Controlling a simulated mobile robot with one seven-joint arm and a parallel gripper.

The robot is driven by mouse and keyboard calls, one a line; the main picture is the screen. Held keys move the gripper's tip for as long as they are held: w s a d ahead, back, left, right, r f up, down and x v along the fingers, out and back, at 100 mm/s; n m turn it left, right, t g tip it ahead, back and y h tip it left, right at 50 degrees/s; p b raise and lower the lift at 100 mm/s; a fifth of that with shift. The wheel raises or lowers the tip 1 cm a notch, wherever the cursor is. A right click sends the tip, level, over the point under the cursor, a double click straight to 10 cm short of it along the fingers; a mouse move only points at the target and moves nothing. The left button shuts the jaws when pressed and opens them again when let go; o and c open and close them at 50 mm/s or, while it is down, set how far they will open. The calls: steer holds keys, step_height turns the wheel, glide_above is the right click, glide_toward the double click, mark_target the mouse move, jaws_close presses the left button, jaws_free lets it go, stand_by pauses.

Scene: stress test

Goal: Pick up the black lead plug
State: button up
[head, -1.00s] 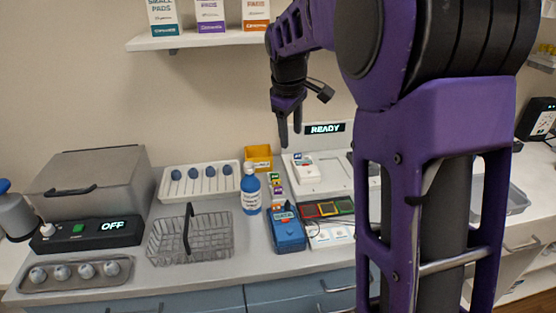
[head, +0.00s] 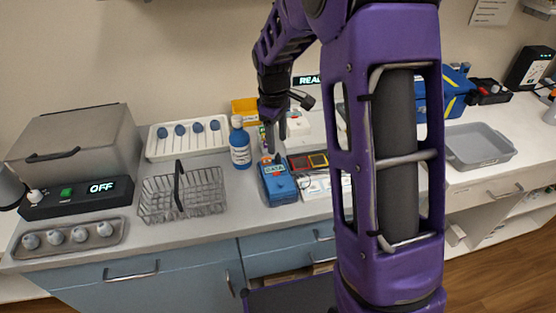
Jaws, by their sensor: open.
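I cannot make out the black lead plug for certain. A blue handheld device (head: 279,184) with a small lit screen lies on the counter, and thin dark leads seem to run to its right. Beside it are dark frames with coloured edges (head: 308,162) and a white card (head: 314,188), partly hidden by my arm. My gripper (head: 274,142) is open and empty, pointing down. In the picture its fingertips are just above the top end of the blue device; their height over the counter is unclear.
A blue bottle (head: 240,145) stands left of the gripper, near a wire basket (head: 205,192) and a white tray (head: 165,150) of blue-headed items. A grey tray (head: 492,157) sits right of my arm. Bare counter lies along the front edge.

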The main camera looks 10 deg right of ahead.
mark_target(278, 155)
step_height(278, 155, down, 5)
steer(key=shift+w+d+f, duration=0.1)
steer(key=shift+d, duration=0.05)
steer(key=shift+c, duration=0.3)
jaws_close()
